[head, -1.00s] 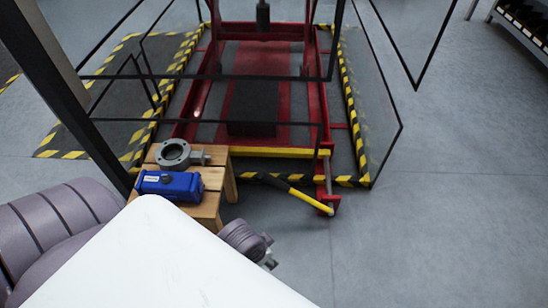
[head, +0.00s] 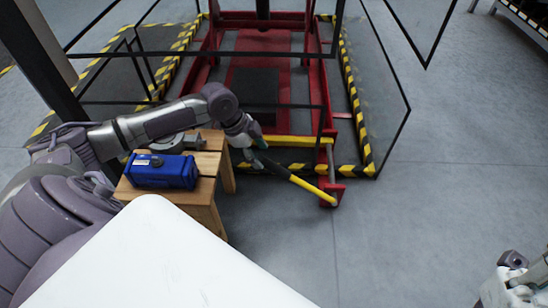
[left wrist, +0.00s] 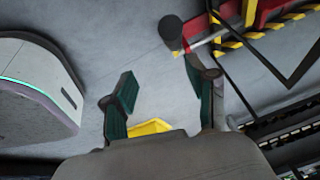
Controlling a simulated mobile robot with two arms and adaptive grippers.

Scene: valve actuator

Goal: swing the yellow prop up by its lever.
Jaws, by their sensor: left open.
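The yellow prop's bar (head: 290,141) lies level across the front of the red frame. Its lever (head: 312,190), yellow with a black grip, slants from the red foot at the right up to the left. My left gripper (head: 257,150) is at the lever's grip end in the head view; contact cannot be told. In the left wrist view its green-padded fingers (left wrist: 160,88) are spread. A yellow piece (left wrist: 150,127) shows between them near the palm, and a dark round-ended piece (left wrist: 172,32) is beyond the fingertips. Part of my right arm shows at the lower right; its fingers cannot be made out.
A wooden stool (head: 205,190) with a blue actuator (head: 163,171) and a grey valve stands below my left arm. Black guard frames and a striped floor border (head: 357,120) surround the red frame (head: 328,100). The grey floor at right is clear.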

